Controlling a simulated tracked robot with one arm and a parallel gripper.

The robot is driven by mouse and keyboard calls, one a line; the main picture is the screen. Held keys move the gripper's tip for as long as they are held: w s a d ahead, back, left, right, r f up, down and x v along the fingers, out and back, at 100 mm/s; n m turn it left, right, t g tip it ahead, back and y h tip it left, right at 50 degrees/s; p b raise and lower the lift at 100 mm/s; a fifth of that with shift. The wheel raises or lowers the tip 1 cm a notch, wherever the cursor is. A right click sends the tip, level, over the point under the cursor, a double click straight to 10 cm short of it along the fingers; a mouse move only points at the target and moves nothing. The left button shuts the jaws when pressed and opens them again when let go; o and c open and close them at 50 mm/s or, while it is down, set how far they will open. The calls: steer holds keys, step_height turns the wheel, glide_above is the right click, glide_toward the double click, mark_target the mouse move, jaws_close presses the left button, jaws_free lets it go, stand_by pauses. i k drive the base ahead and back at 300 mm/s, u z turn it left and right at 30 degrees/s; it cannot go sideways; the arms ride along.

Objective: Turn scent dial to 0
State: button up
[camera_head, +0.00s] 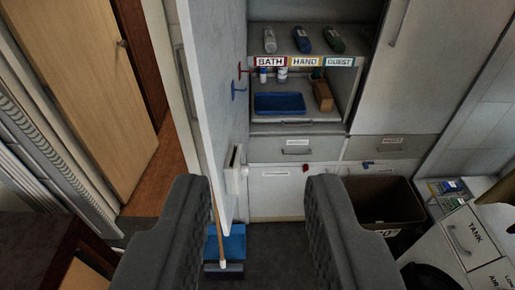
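My gripper (257,184) is open and empty. Its two dark padded fingers stand wide apart at the bottom middle, pointing away into the room. I cannot make out a scent dial or a 0 mark anywhere in this view. A white unit (489,228) at the lower right carries a drawer labelled TANK and further small labels cut off by the picture edge. My right finger hides part of the floor and cabinet front near the bin.
An open cabinet has labels BATH (270,62), HAND and GUEST, with a blue tray (279,103) below. A pale door panel (218,90) stands open at centre left. A brown bin (385,201) stands at right.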

mark_target(245, 170)
steer(key=i, duration=0.35)
steer(key=u, duration=0.05)
steer(key=k, duration=1.3)
steer(key=z, duration=0.4)
steer(key=i, duration=0.8)
steer(key=z, duration=0.35)
steer(key=i, duration=1.3)
steer(key=u, duration=0.3)
